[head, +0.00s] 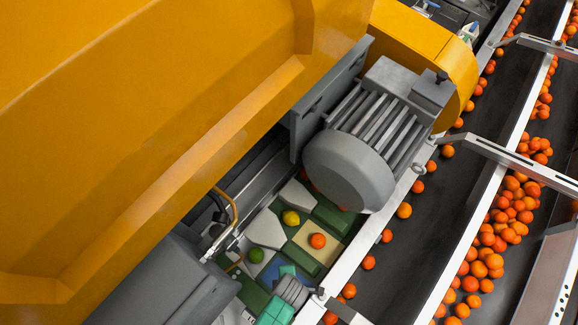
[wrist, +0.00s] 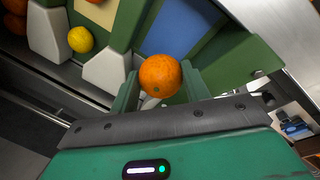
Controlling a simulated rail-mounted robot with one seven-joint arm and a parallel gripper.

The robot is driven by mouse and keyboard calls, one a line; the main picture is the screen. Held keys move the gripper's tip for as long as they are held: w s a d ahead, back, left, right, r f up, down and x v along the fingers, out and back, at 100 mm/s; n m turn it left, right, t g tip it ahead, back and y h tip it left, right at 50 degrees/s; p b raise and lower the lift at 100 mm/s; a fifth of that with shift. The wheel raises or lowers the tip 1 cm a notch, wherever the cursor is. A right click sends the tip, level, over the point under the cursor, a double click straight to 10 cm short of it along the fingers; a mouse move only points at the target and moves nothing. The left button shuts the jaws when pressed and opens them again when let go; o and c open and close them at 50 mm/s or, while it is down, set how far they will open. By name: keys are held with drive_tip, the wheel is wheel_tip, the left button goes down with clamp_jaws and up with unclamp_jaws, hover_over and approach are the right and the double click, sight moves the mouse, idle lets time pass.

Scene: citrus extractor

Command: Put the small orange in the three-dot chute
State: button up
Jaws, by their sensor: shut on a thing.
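An orange (wrist: 160,76) sits between the two green fingers of my gripper (wrist: 158,84) in the wrist view, and my gripper is shut on it. In the head view my gripper (head: 287,273) is at the bottom of the green sorting bed, over the blue pad (head: 269,271), and the held orange cannot be made out there. The blue pad also shows behind the orange in the wrist view (wrist: 187,25). Another orange (head: 317,241) lies on the beige pad (head: 306,251). I cannot make out dot marks on any chute.
A lemon (head: 291,217) and a lime (head: 256,255) lie by white wedge-shaped dividers (head: 265,231). Green walls separate the pads. A grey motor (head: 352,165) overhangs the bed's far end. A conveyor (head: 405,240) with many oranges runs to the right, behind a metal rail.

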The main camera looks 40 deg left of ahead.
wheel_tip(320, 180, down, 13)
drive_tip(key=b, duration=1)
drive_tip(key=shift+r, duration=0.1)
drive_tip(key=shift+f+b, duration=0.2)
drive_tip(key=shift+b, duration=0.1)
drive_tip(key=shift+f+b, duration=0.75)
drive_tip(key=shift+f, duration=0.15)
drive_tip(key=o, duration=1.2)
drive_tip(key=shift+c, duration=0.2)
wheel_tip(320, 180, up, 8)
drive_tip(key=d+p, duration=0.1)
drive_tip(key=p, duration=0.2)
drive_tip(key=shift+s, duration=0.45)
drive_tip(key=shift+f, duration=0.1)
